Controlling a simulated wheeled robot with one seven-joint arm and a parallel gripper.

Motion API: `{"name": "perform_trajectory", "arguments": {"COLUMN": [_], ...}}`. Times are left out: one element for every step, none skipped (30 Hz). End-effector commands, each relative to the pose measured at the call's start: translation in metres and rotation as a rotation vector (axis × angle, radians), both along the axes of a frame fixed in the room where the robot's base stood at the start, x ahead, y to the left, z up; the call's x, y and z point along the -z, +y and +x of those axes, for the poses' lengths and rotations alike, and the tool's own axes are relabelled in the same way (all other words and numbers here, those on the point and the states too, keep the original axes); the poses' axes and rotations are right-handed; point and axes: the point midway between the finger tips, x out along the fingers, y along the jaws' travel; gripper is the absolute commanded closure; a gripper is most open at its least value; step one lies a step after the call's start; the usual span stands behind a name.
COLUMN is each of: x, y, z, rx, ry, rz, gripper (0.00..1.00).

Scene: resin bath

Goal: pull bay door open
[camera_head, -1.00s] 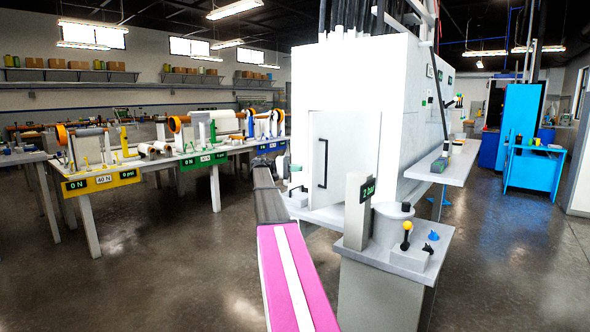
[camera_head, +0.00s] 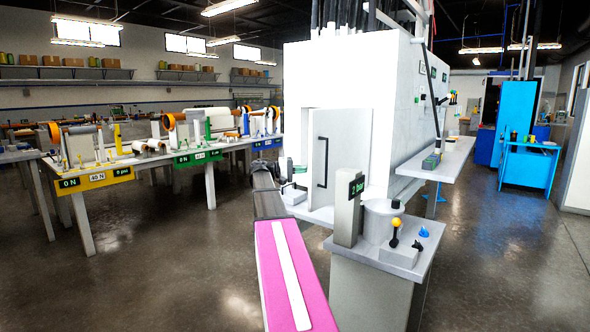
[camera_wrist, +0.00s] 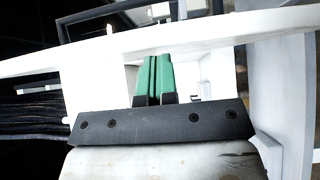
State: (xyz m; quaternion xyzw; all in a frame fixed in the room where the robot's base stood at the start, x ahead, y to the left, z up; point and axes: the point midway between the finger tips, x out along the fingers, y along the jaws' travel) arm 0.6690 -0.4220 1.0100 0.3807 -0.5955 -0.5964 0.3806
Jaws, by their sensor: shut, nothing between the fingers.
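The bay door (camera_head: 340,155) is a pale upright panel in the front of the large white cabinet. It carries a black vertical bar handle (camera_head: 322,162). I cannot tell for sure how far it stands open. My gripper (camera_head: 300,169) is small in the head view, just left of the door's left edge and apart from the handle. In the wrist view, my gripper's green fingers (camera_wrist: 153,78) are pressed together with nothing between them. A white edge crosses close beyond the fingertips, and a dark bar (camera_wrist: 105,20) lies past it at the top.
A grey stand (camera_head: 372,285) with a gauge post (camera_head: 347,205), a can and a yellow-knobbed lever stands right of my arm, before the door. A side shelf (camera_head: 438,160) juts from the cabinet at right. Worktables (camera_head: 185,160) stand at left. Floor between is clear.

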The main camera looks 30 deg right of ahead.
Motion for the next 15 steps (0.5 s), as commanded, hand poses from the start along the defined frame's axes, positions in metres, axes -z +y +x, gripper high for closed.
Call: {"name": "perform_trajectory", "arguments": {"x": [0.001,0.001,0.001,0.001,0.0,0.0,0.0,0.0,0.0,0.0,0.0,0.0,0.0,0.0,0.0], "y": [0.001,0.0,-0.003,-0.005,-0.008,-0.011,-0.012,-0.013,-0.015,-0.015,-0.016,-0.017,-0.017,-0.017,-0.017], "z": [-0.02,-0.028,-0.038,-0.045,-0.05,-0.057,-0.062,-0.066,-0.069,-0.072,-0.073,-0.074,-0.074,-0.074,-0.074], "rx": [-0.03,-0.046,-0.06,-0.064,-0.066,-0.066,-0.065,-0.065,-0.065,-0.066,-0.066,-0.066,-0.066,-0.066,-0.066], "ry": [-0.001,-0.001,-0.001,-0.001,-0.001,-0.001,-0.001,-0.001,-0.001,-0.001,-0.001,-0.001,-0.001,-0.001,-0.001], "rz": [0.0,0.0,-0.001,-0.001,-0.001,-0.002,-0.002,-0.002,-0.002,-0.002,-0.001,-0.001,-0.001,-0.001,-0.001], "gripper": [1.0,1.0,1.0,1.0,1.0,1.0,1.0,1.0,1.0,1.0,1.0,1.0,1.0,1.0,1.0]}}
